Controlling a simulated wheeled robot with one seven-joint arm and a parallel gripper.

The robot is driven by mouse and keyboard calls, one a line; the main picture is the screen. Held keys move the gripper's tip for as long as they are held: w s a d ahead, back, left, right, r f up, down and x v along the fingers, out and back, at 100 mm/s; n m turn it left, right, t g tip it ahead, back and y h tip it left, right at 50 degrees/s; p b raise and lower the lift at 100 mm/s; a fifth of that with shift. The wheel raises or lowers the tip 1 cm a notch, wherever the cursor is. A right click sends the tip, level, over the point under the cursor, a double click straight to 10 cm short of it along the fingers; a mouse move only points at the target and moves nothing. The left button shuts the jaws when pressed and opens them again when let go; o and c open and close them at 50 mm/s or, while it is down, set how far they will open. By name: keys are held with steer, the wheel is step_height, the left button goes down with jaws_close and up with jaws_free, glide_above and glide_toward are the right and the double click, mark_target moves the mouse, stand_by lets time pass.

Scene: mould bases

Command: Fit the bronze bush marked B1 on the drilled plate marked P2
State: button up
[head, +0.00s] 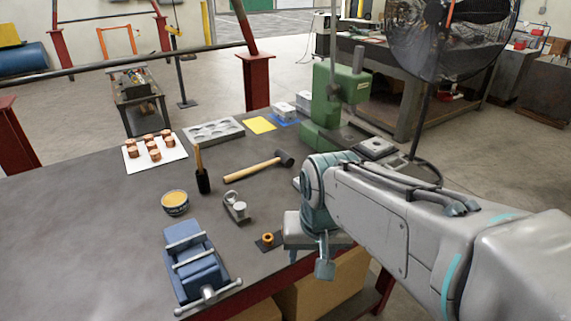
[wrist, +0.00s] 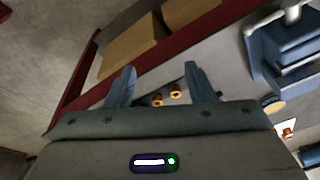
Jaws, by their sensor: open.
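A bronze bush (head: 267,238) sits on a small dark plate (head: 276,245) near the table's front edge. In the wrist view two bronze bushes show close together, a nearer one (wrist: 157,100) and one to its right (wrist: 176,94). In the head view my arm may hide the second. No B1 or P2 marking is readable, so I cannot tell which bush or plate is which. My gripper (head: 308,264) is right of the visible bush, by the front edge. In the wrist view my gripper (wrist: 159,68) is open, its fingers apart with nothing held.
A blue vice (head: 192,262) stands at the front left, with a tin (head: 175,202) behind it. A hammer (head: 255,168), a brush (head: 202,175) and a metal clamp-like part (head: 237,206) lie mid-table. A green press (head: 325,105) stands behind. The left tabletop is clear.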

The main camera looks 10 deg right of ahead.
steer(key=w+r+m+g+b, duration=0.1)
steer(key=w+m+g+b, duration=0.2)
steer(key=w+m, duration=1.45)
steer(key=shift+n, duration=0.55)
steer(key=f, duration=1.2)
steer(key=shift+w+d+f, duration=0.1)
steer(key=shift+w+f, duration=0.2)
steer(key=shift+w, duration=0.1)
jaws_close()
steer(key=shift+r, duration=0.15)
steer(key=shift+r+p, duration=0.7)
steer(key=shift+r, duration=0.2)
